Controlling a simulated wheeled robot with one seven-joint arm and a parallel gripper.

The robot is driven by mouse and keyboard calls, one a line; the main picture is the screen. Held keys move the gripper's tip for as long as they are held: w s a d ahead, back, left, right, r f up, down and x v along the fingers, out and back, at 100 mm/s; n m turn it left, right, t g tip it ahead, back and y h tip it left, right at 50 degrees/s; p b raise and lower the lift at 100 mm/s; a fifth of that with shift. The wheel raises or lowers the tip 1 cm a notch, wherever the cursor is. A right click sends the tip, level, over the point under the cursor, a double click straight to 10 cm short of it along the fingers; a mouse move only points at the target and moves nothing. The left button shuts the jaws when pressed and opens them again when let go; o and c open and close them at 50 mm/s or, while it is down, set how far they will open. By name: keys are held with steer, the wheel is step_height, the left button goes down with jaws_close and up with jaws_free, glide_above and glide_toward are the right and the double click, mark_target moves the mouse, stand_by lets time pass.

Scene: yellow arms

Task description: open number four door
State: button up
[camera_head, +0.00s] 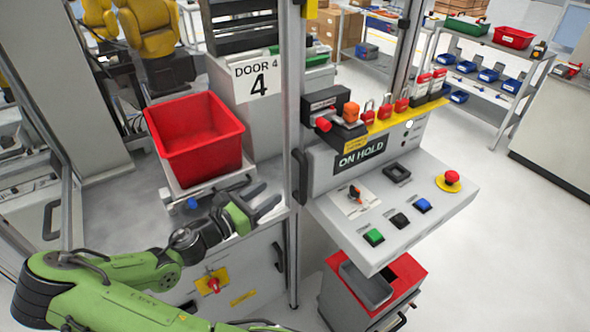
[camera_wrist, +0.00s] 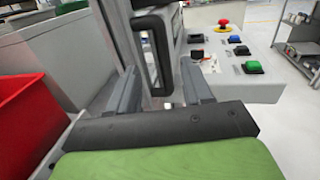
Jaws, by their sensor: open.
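The "DOOR 4" sign (camera_head: 257,80) is on a grey panel behind the red bin. A vertical black handle (camera_head: 300,175) sits on the metal door post (camera_head: 292,110) right of the sign. My gripper (camera_head: 266,198) is open and empty, left of and a little below that handle, pointing towards the post. In the wrist view a black loop handle (camera_wrist: 164,50) stands upright between and beyond my open fingers (camera_wrist: 160,70). I see no contact with it, and the exact gap is hard to tell.
A red bin (camera_head: 197,135) stands on a ledge left of my gripper. A control panel (camera_head: 420,205) with buttons and an emergency stop (camera_head: 450,179) juts out right of the post. A lower cabinet handle (camera_head: 280,257) is below. Open floor lies at the right.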

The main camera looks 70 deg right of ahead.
mark_target(300, 172)
steer(key=x, duration=1.3)
steer(key=shift+s+d+f+p, duration=0.1)
steer(key=shift+d+p, duration=0.2)
steer(key=shift+c, duration=0.3)
jaws_close()
